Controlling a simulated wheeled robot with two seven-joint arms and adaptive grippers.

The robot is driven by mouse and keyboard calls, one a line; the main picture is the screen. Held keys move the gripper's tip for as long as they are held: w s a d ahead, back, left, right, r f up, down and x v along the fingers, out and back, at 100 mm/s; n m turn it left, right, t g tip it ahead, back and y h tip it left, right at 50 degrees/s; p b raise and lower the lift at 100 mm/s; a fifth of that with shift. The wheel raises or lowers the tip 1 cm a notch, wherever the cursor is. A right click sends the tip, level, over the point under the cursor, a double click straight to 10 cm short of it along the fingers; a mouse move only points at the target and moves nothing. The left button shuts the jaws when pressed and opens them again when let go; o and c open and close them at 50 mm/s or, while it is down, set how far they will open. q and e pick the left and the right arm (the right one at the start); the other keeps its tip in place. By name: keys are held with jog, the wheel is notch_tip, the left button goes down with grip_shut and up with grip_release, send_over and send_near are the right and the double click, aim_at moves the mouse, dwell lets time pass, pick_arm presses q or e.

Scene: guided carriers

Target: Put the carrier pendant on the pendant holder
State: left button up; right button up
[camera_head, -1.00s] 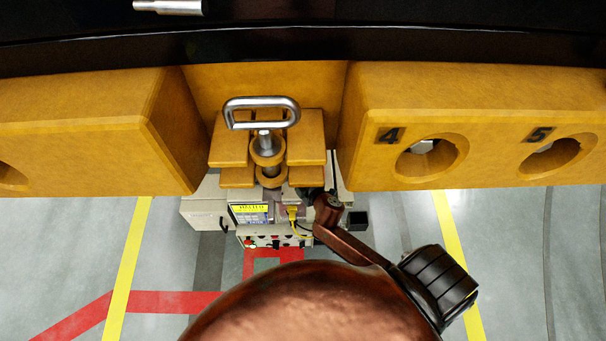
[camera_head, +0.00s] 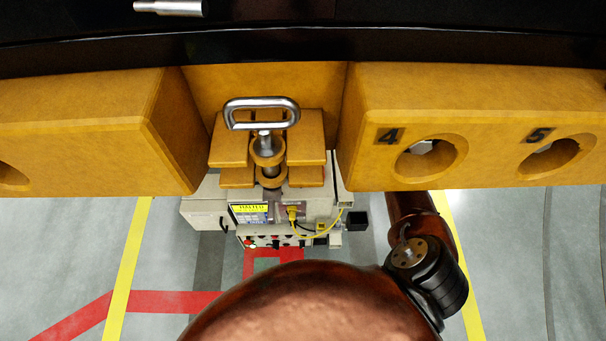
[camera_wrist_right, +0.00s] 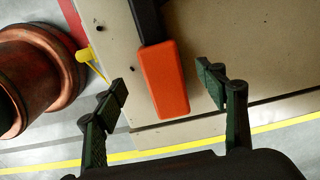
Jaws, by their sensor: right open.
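The beige carrier (camera_head: 322,190) stands below the yellow beam, with a lit screen reading "HALTED" (camera_head: 250,212) and a yellow plug and cable (camera_head: 293,212). A black block (camera_head: 357,220) shows at its right side. My right gripper (camera_wrist_right: 163,86) is open; its fingertips stand either side of an orange block (camera_wrist_right: 163,78) on a black bar (camera_wrist_right: 146,18), not closed on it. The orange block lies before a beige panel (camera_wrist_right: 215,40). I cannot tell whether it is the pendant or the holder. My right gripper is hidden in the head view. My left gripper is out of view.
A thick yellow beam (camera_head: 470,90) with numbered round holes crosses above the carrier. A metal loop handle (camera_head: 262,103) on a pin stands in its gap. A metal rod (camera_head: 168,7) lies on the dark surface at the top. Floor to the right is clear.

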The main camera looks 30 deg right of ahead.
notch_tip(320, 180, down, 8)
jog(key=shift+d+r+b, duration=0.15)
jog(key=shift+r+b, duration=0.05)
jog(key=shift+b, duration=0.3)
jog(key=shift+c, duration=0.2)
jog(key=shift+r, duration=0.1)
grip_shut()
dwell(0.4)
